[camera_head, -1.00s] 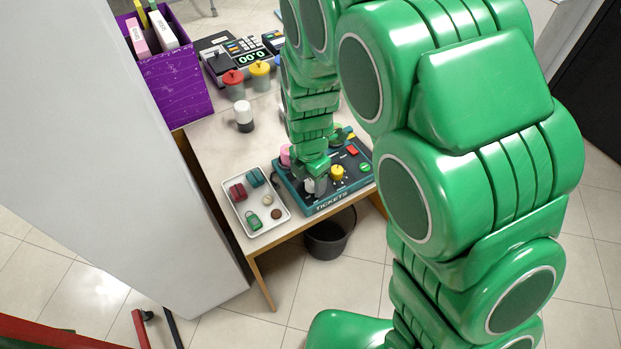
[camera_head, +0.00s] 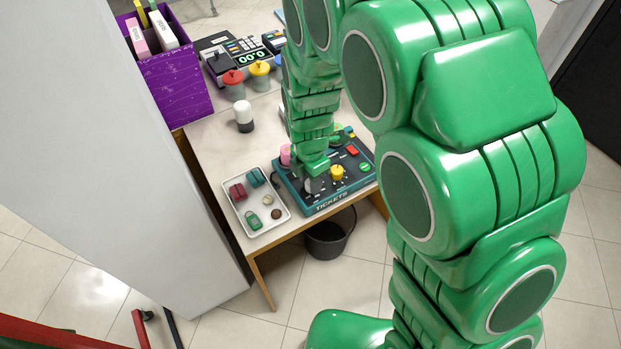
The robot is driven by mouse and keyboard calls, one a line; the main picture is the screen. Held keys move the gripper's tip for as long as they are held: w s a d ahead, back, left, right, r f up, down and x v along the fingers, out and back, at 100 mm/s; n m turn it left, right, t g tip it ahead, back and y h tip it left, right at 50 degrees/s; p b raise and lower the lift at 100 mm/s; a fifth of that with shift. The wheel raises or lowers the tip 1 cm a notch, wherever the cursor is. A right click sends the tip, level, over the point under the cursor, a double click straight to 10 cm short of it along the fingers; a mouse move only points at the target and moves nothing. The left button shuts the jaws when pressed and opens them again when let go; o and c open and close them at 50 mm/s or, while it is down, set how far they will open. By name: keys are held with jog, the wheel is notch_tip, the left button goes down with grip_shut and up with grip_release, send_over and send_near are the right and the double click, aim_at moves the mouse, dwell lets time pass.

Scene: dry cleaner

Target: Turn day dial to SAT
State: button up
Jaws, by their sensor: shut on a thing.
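The teal ticket machine (camera_head: 345,200), marked TICKETS on its front, sits near the table's front edge. It has a yellow knob (camera_head: 337,173), a pink knob (camera_head: 285,155), a green part and a red button (camera_head: 352,151). My green gripper (camera_head: 312,183) points down onto the machine's front left part. It is shut on a grey knob (camera_head: 311,186), mostly hidden under the fingers. The day letters and the knob's pointer cannot be read from here.
A white tray (camera_head: 236,214) with several small items lies left of the machine. A white-and-black bottle (camera_head: 244,116), red and yellow lidded jars, a register (camera_head: 245,57) and a purple box (camera_head: 172,90) stand behind. A dark bin (camera_head: 328,238) is on the floor.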

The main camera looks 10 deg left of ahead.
jog(key=m, duration=0.6)
jog(key=shift+w, duration=0.1)
jog(key=m, duration=0.5)
jog(key=shift+w, duration=0.1)
jog(key=m, duration=0.5)
jog(key=shift+w+m+y, duration=0.1)
jog(key=shift+m+y, duration=0.2)
jog(key=shift+m, duration=0.1)
jog(key=m, duration=0.5)
jog(key=shift+d+m, duration=0.1)
jog(key=shift+m, duration=0.2)
jog(key=m, duration=1)
jog(key=shift+d+m, duration=0.15)
jog(key=shift+m, duration=0.25)
jog(key=m, duration=0.5)
jog(key=shift+t, duration=0.3)
jog(key=m, duration=0.5)
jog(key=shift+s, duration=0.2)
